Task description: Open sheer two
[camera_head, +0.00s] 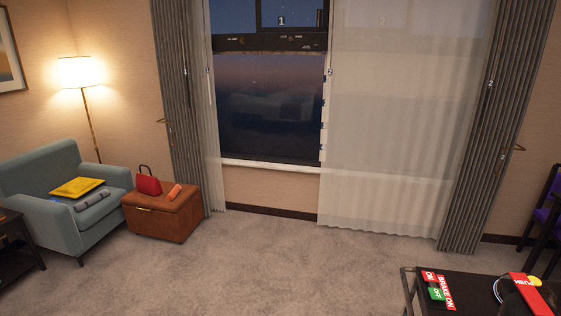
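A wide white sheer curtain (395,130) hangs drawn across the right part of the window, almost to the floor. A faint number 2 shows at its top, so I take it as sheer two. Its left edge hangs near the middle of the window, with a small light-coloured fitting (330,72) on it. A narrow sheer (209,110) is gathered at the left side of the window. The bare glass (268,105) between them is marked with a 1 at the top. My gripper is not in view.
Grey drapes hang at the left (182,100) and right (487,130). A brown ottoman (160,218) and blue armchair (85,225) stand at left. A dark table (465,285) with red and green signs stands at front right. Open carpet (290,265) lies before the window.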

